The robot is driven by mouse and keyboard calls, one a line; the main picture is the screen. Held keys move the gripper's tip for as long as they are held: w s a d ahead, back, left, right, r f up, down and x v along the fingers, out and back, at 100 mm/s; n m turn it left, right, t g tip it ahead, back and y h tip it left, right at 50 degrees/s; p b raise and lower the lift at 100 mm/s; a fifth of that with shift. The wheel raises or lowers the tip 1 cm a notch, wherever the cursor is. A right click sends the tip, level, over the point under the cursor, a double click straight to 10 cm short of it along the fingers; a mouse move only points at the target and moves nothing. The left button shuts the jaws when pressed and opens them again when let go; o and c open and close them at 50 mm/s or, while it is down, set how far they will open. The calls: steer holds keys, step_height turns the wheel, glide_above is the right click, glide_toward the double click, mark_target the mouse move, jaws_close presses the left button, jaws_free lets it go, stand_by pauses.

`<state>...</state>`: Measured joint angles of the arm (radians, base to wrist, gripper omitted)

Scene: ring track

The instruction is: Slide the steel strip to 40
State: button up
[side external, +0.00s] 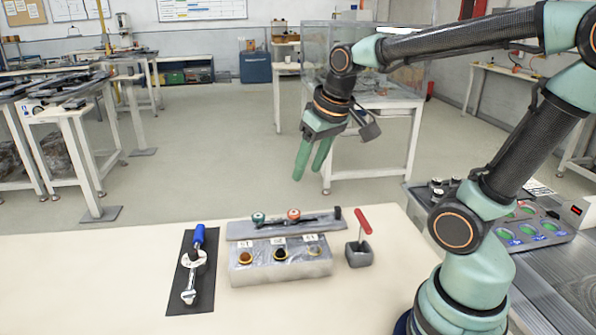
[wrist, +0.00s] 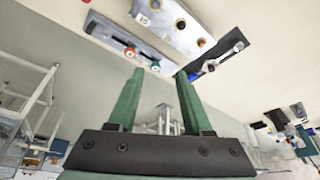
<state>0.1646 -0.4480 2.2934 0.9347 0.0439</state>
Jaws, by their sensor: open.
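In the side external view a flat grey steel-coloured plate (side external: 240,233) lies behind a grey block (side external: 280,272) with several holes. A green-topped round part (side external: 258,218) and a red one (side external: 293,214) sit along the plate beside a dark bar. No scale mark reading 40 is legible, and I cannot tell for certain which part is the steel strip. My gripper (side external: 308,175) is open and empty, high above and behind the plate. In the wrist view the open fingers (wrist: 160,72) show with the plate (wrist: 103,31) and block (wrist: 168,30) beyond them.
A wrench (side external: 190,287) with a blue handle lies on a black mat (side external: 177,302), left of the block. A red-handled tool (side external: 360,222) stands in a small grey holder (side external: 359,256) at the right. Bare tabletop (side external: 100,290) is clear at the left.

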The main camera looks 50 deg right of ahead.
steer(key=w+d+f+m+g, duration=0.1)
steer(key=w+d+f+m, duration=0.1)
steer(key=d, duration=0.3)
steer(key=w+d+f+m+g, duration=0.2)
steer(key=d, duration=0.4)
steer(key=m+g, duration=0.1)
steer(key=m, duration=0.2)
glide_toward(338, 208)
steer(key=shift+y, duration=0.3)
steer(key=f, duration=1)
steer(key=shift+w+d, duration=0.15)
steer(key=shift+d, duration=0.15)
jaws_close()
